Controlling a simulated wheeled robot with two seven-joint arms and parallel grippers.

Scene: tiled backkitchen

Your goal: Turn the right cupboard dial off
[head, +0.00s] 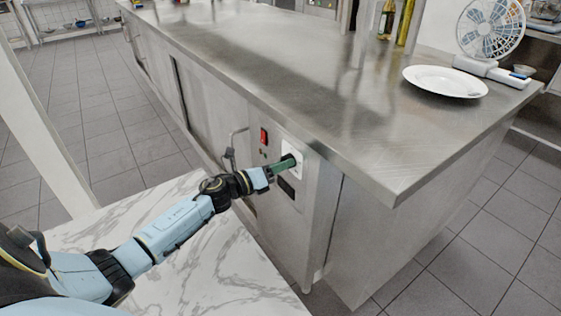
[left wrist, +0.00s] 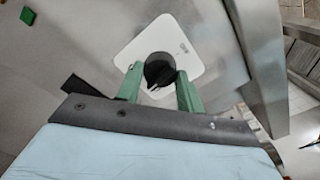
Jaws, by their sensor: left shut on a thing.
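The dial (left wrist: 159,68) is a round black knob on a white plate (left wrist: 186,42), on the metal side of the cupboard. In the head view the white plate (head: 297,151) is at the right end of the cupboard panel, and the dial is mostly hidden by my gripper. My left gripper (head: 291,163) reaches the plate with its green fingers. In the left wrist view the fingers (left wrist: 159,78) stand on both sides of the dial and are shut on it. A pale notch marks the knob's lower edge. My right gripper is not in view.
A red switch (head: 264,136) and a bent metal handle (head: 232,143) are left of the plate. A metal worktop (head: 290,70) overhangs the panel. A marble surface (head: 215,265) lies below my arm. A white plate dish (head: 446,82) and a fan (head: 490,35) stand on the worktop.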

